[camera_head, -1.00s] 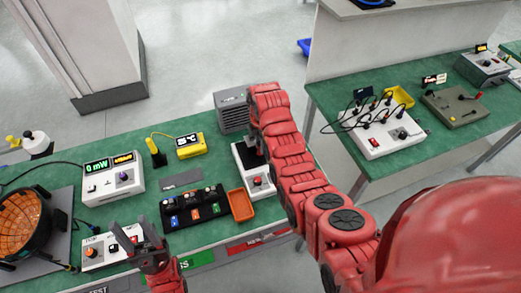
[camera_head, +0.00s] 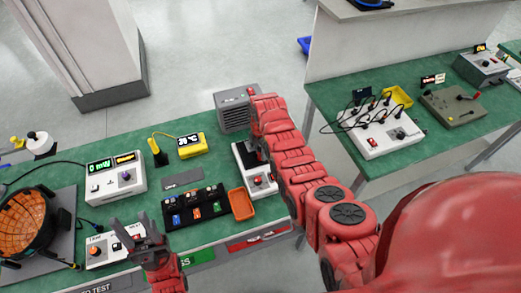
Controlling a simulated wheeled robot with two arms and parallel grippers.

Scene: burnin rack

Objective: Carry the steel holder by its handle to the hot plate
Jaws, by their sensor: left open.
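My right arm reaches to the narrow white unit (camera_head: 261,183) with a dark top and a red knob, which looks like the hot plate. My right gripper (camera_head: 258,148) is at the unit's back part, mostly hidden by its own arm, and its jaws cannot be made out. A small dark shape shows under it; I cannot tell whether this is the steel holder or its handle. I cannot make out the steel holder anywhere else. My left gripper (camera_head: 136,234) is open and empty, above the front edge of the bench by a white box with a red switch (camera_head: 103,250).
The green bench (camera_head: 215,232) also bears a black rack (camera_head: 180,221), an orange tray (camera_head: 241,204), a power meter (camera_head: 115,178), a yellow thermometer (camera_head: 190,145), a grey box (camera_head: 232,118) and a round orange-lined bowl (camera_head: 25,225). A second green bench (camera_head: 435,145) stands at the right.

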